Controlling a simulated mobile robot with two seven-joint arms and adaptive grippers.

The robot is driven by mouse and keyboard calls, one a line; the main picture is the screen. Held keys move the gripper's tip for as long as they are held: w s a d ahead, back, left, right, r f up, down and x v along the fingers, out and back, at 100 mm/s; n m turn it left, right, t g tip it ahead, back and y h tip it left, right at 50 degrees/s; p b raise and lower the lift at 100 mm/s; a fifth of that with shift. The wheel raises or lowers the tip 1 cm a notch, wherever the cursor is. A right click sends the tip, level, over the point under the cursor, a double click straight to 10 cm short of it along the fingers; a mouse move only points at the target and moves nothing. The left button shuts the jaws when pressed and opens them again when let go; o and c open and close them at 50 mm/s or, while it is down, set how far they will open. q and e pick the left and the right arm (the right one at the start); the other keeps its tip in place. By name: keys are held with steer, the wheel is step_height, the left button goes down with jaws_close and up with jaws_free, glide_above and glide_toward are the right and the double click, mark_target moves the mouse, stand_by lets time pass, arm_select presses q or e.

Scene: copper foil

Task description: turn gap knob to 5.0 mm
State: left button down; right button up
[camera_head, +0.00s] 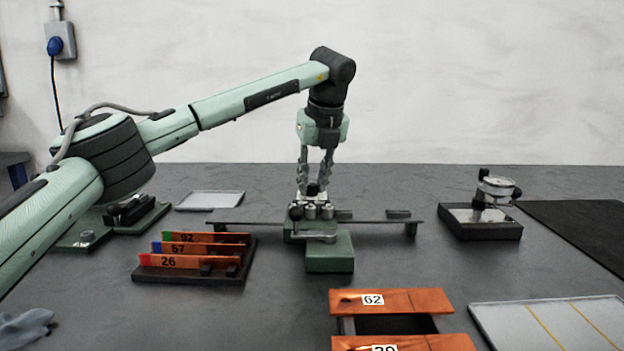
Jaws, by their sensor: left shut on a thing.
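A small green machine (329,253) with metal posts stands in the middle of the table, on a long dark bar. A dark knob (313,189) sticks up at its top; I take it for the gap knob. My left gripper (314,184) points straight down over the machine, with its fingers shut around this knob. The fingers hide part of the knob, and no gap reading can be made out at this size. A second dark round knob (296,212) sits at the machine's front left. My right gripper is out of view.
A dark rack (187,275) of numbered copper strips stands front left of the machine. Copper-topped pieces (391,300) lie at the front. A gauge on a dark stand (482,228) is at right. A light tray (209,200) lies behind left; a larger marked tray (550,322) lies front right.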

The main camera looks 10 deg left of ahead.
arm_select(q)
steer(key=n+y+p, duration=0.1)
steer(key=n, duration=0.2)
steer(key=shift+w+d+r+g, duration=0.1)
steer(key=shift+g, duration=0.3)
steer(key=shift+n+g+p, duration=0.3)
steer(key=shift+n+p, duration=0.05)
steer(key=shift+n, duration=0.55)
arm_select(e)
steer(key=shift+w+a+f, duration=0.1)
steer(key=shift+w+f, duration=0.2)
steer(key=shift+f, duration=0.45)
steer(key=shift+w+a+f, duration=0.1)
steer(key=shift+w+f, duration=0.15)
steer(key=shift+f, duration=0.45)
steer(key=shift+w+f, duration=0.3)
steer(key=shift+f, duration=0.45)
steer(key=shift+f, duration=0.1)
arm_select(q)
steer(key=c, duration=1.3)
jaws_free()
steer(key=shift+r, duration=0.1)
steer(key=v, duration=1.1)
steer(key=shift+d+r, duration=0.3)
